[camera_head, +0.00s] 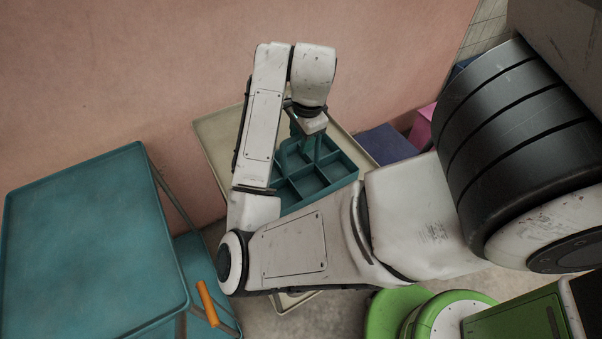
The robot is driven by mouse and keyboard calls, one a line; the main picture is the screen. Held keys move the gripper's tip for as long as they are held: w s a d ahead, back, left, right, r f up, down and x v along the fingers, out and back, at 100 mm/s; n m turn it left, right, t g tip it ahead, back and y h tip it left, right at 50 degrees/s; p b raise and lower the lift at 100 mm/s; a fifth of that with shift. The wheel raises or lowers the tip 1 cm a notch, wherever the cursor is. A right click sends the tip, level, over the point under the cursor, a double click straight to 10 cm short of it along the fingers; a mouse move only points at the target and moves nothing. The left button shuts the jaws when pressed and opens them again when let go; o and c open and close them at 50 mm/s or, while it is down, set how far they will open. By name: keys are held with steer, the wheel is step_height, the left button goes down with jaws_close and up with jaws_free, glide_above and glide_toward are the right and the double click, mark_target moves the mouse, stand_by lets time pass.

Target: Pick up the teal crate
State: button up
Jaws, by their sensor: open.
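The teal crate (338,181) stands on a beige table, partly behind my arm. It has several open compartments, and the ones I can see look empty. A teal upright part, which looks like a handle, rises from its middle. My gripper (299,124) points down over the crate at the top of this upright part. It is open. My wrist and forearm hide the fingertips and the crate's left side, so I cannot tell whether the fingers touch or surround the handle.
The beige table (213,128) stands near a pink wall. A teal cart (85,240) with an orange handle (208,303) is at the left. Blue (385,145) and pink (421,128) boxes are behind at right. Green equipment (520,318) is at the lower right.

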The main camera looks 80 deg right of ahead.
jaws_close()
stand_by(0.3)
stand_by(0.3)
